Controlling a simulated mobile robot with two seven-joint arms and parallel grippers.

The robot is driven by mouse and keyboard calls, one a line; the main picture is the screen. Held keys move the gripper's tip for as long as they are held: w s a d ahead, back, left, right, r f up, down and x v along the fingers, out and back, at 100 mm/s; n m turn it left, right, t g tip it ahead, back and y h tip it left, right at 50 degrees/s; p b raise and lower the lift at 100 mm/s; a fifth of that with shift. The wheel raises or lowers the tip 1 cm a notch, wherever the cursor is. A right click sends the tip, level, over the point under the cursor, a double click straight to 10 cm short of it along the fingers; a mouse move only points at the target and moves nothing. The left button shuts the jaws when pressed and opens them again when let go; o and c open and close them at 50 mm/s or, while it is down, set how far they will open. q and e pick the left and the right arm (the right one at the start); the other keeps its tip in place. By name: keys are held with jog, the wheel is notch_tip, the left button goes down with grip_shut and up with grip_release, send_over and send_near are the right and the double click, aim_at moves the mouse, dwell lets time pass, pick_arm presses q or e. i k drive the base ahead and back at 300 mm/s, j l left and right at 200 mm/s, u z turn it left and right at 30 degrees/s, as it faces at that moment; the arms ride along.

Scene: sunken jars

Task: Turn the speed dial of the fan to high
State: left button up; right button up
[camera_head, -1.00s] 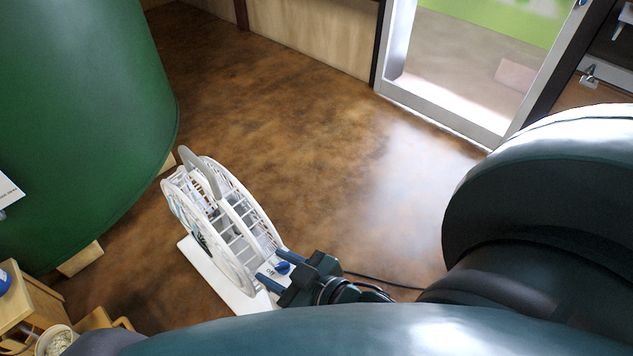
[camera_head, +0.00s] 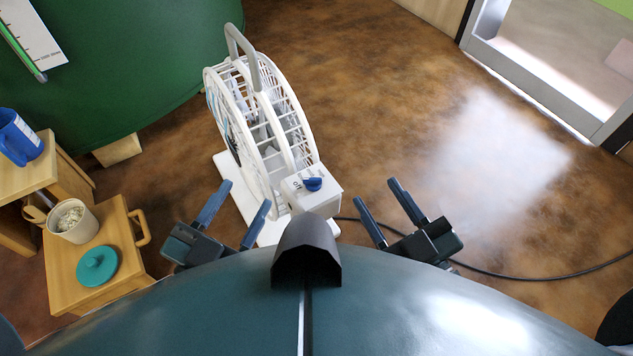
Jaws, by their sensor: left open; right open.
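The white fan (camera_head: 262,125) stands upright on the floor on its flat white base, with a grey handle on top. A white control box on its right side carries the blue speed dial (camera_head: 313,184); dark lettering shows beside the dial, and the word "off" seems readable. My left gripper (camera_head: 243,196) is open and empty, in front of the fan base and left of the control box. My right gripper (camera_head: 379,203) is open and empty, to the right of the control box and apart from it. The lower front of the control box is partly hidden by a dark part of mine.
A black cord (camera_head: 520,277) runs right across the brown floor. A large green tank (camera_head: 120,60) stands behind at the left. At the left, a wooden tray (camera_head: 65,265) holds a cup (camera_head: 78,227) and a teal lid (camera_head: 97,266).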

aim_at(313, 184)
jog(key=i+j+z, duration=0.1)
jog(key=j, duration=0.45)
jog(key=i+j+z, duration=0.15)
jog(key=j, duration=0.4)
jog(key=j+z, duration=0.1)
jog(key=j, duration=0.45)
